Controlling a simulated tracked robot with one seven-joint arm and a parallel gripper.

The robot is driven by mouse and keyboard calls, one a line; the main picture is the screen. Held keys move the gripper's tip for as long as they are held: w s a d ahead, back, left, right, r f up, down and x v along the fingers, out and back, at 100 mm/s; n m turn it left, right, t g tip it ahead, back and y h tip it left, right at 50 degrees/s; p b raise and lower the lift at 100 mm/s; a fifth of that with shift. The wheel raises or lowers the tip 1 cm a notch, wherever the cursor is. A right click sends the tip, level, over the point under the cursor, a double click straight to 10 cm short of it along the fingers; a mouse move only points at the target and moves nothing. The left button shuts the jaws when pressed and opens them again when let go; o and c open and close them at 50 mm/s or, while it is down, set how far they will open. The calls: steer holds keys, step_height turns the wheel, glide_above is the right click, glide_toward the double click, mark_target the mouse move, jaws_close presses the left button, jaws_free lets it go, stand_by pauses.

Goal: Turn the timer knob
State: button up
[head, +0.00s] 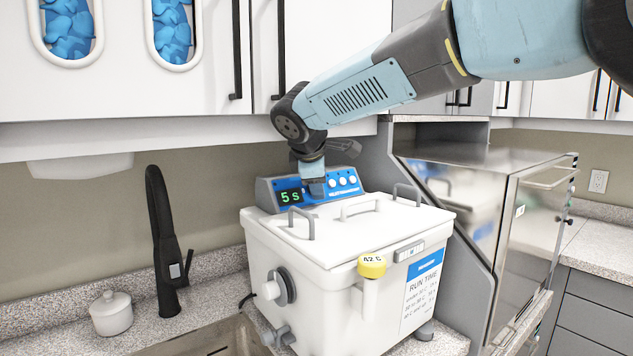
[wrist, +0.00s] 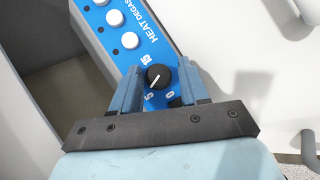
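The timer knob (wrist: 158,77) is a small black dial with a white pointer on a blue panel in the wrist view. Its pointer faces the printed 5; 0 and 15 are also printed around it. My gripper (wrist: 160,80) is open, with one blue finger on each side of the knob and a small gap visible to each. In the head view my gripper (head: 313,187) points down at the control panel (head: 340,187) and hides the knob. The green display (head: 290,196) reads 5 s.
The panel stands at the back of a white lidded bath (head: 350,275) with metal lid handles. A black faucet (head: 165,240) is left, a steel autoclave (head: 500,210) right. White buttons (wrist: 130,40) sit beside the knob.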

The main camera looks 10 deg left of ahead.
steer(key=shift+a+r, duration=0.15)
steer(key=shift+s+r, duration=0.15)
steer(key=shift+r, duration=0.05)
steer(key=v, duration=0.7)
steer(key=shift+o, duration=0.4)
steer(key=shift+s+f, duration=0.1)
steer(key=shift+f, duration=0.05)
